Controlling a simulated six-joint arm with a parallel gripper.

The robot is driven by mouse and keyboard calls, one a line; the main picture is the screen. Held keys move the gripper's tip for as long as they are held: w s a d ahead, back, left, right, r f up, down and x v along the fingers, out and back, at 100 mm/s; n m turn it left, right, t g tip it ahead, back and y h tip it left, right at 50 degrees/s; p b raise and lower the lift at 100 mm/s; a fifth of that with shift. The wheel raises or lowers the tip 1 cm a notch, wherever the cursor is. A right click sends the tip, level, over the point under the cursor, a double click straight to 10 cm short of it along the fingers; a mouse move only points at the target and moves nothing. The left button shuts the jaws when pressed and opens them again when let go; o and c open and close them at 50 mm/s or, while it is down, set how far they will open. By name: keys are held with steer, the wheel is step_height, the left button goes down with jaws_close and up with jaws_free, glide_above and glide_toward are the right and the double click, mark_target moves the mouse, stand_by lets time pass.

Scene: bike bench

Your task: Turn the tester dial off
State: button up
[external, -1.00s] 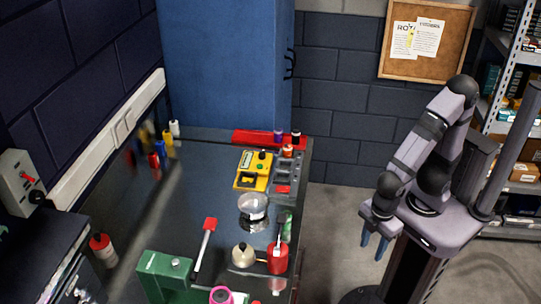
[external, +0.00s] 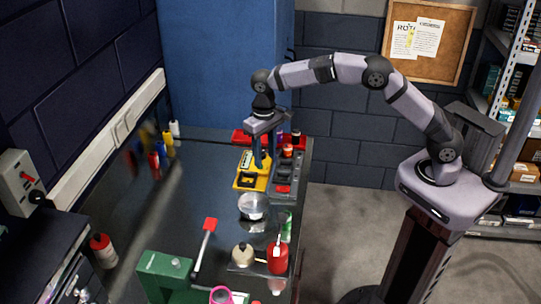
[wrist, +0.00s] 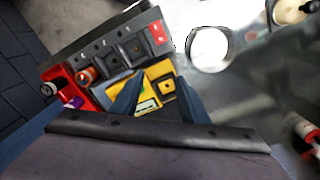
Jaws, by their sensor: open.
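The tester is a yellow box (external: 247,182) on the bench, beside a grey tray with compartments; it also shows in the wrist view (wrist: 164,71). A black square with a small centre mark, which looks like the dial (wrist: 168,86), shows on its yellow face in the wrist view. Its setting is too small to read. My gripper (external: 262,163) points down above the tester's back part, with its blue fingers apart and nothing between them. In the wrist view the fingers (wrist: 157,102) straddle part of the tester and hide some of it.
The grey tray (external: 297,170) stands right of the tester, with a red tray (external: 240,136) behind. The bench's middle left is clear.

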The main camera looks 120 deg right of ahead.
steer(key=s+d+m, duration=0.1)
steer(key=s+d, duration=0.1)
steer(key=d, duration=0.1)
steer(key=s+d+m, duration=0.1)
steer(key=s+d, duration=0.1)
steer(key=d, duration=0.2)
steer(key=s+d+f+m, duration=0.1)
steer(key=s+d, duration=0.1)
steer(key=d, duration=0.2)
steer(key=shift+s+d+m, duration=0.2)
steer(key=shift+s+m, duration=0.1)
steer(key=shift+m, duration=0.1)
steer(key=shift+f+p, duration=1.25)
steer(key=shift+f, duration=2.35)
jaws_close()
